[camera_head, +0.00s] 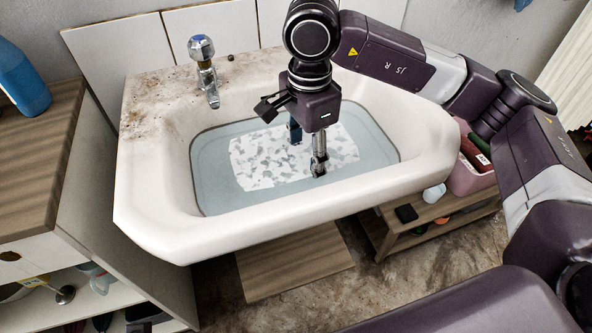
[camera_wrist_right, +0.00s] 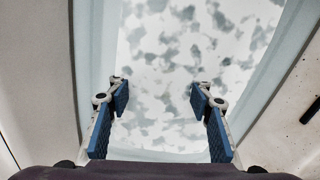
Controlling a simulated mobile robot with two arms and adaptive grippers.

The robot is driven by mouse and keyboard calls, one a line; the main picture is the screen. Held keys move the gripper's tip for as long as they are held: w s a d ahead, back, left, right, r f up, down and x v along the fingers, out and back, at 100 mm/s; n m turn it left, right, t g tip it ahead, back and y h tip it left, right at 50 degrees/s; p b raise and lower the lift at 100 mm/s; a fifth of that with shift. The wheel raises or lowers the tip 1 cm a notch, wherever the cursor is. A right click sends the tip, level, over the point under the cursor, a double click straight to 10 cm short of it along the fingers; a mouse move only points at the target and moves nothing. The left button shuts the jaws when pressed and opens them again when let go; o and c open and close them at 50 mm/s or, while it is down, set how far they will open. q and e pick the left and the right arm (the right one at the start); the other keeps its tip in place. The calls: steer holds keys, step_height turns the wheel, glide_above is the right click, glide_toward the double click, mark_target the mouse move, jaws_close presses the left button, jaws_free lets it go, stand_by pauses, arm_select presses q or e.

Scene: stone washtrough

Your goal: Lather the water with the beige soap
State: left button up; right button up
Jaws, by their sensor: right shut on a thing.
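The white washbasin (camera_head: 155,205) holds blue-grey water (camera_head: 212,180). A patchy white lather (camera_head: 258,160) lies over the middle of the water, and it fills much of the right wrist view (camera_wrist_right: 160,40). My right gripper (camera_head: 307,150) points down into the basin, with its fingertips at the lather. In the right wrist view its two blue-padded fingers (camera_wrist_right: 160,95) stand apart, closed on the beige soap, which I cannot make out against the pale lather.
A tap (camera_head: 205,70) with a blue cap stands at the basin's back left. A wooden-topped cabinet (camera_head: 35,150) with a blue bottle (camera_head: 20,80) is at the left. A pink container (camera_head: 470,175) stands on a low wooden shelf at the right.

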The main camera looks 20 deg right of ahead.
arm_select(q)
steer(key=shift+f, duration=0.15)
arm_select(e)
steer(key=shift+s+a, duration=0.1)
steer(key=shift+a, duration=2.9)
steer(key=shift+r, duration=0.1)
steer(key=shift+r, duration=0.2)
step_height(320, 180, up, 3)
steer(key=shift+f+p, duration=0.2)
steer(key=shift+p, duration=0.55)
steer(key=shift+r+p, duration=0.35)
steer(key=shift+r, duration=0.3)
arm_select(q)
step_height(320, 180, down, 20)
steer(key=s+g+p, duration=0.1)
steer(key=s+p, duration=0.1)
steer(key=p, duration=0.3)
steer(key=shift+s+f, duration=0.2)
steer(key=shift+s, duration=0.1)
arm_select(e)
step_height(320, 180, up, 9)
steer(key=shift+f, duration=0.2)
